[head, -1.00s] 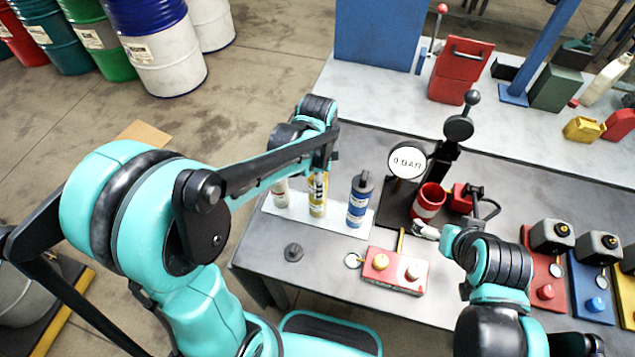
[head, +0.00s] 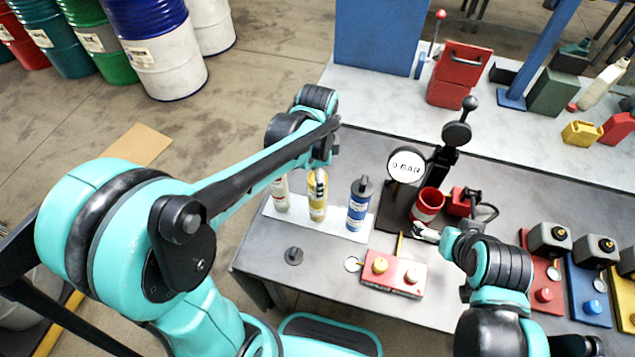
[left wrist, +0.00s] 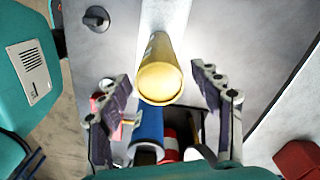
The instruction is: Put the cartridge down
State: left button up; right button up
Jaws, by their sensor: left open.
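A yellow cartridge (head: 318,207) stands upright on a white tray (head: 338,225), between a pale cartridge (head: 280,194) and a blue cartridge (head: 357,208) with a dark cap. My left gripper (head: 321,176) is at the top of the yellow cartridge and partly hides it. In the left wrist view the yellow cartridge (left wrist: 160,72) shows between the two spread fingers of the left gripper (left wrist: 160,88), with gaps on both sides. The blue cartridge (left wrist: 148,130) is there too. My right gripper (head: 428,233) is by the red cup; its fingers are too small to read.
A red cup (head: 428,204) and a round gauge (head: 406,165) stand right of the tray. A red block with two knobs (head: 394,274) and a dark cap (head: 293,256) lie in front. Small pump stations (head: 549,238) fill the right side.

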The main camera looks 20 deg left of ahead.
pick_arm(q)
notch_tip(320, 180, up, 8)
jog(key=shift+f+p, duration=0.2)
jog(key=shift+p, duration=0.55)
jog(key=shift+s+r, duration=0.1)
jog(key=shift+r, duration=0.15)
jog(key=shift+s+a+r+n, duration=0.15)
jog(key=shift+s+a+n, duration=0.1)
jog(key=shift+n, duration=0.15)
jog(key=s+a+n+t, duration=0.4)
jog(key=s+n+t, duration=0.3)
jog(key=n, duration=0.6)
jog(key=s+f, duration=0.1)
jog(key=s, duration=0.1)
jog(key=shift+s, duration=0.3)
jog(key=shift+a, duration=0.1)
notch_tip(320, 180, down, 9)
jog(key=b, duration=0.9)
jog(key=shift+f, duration=0.15)
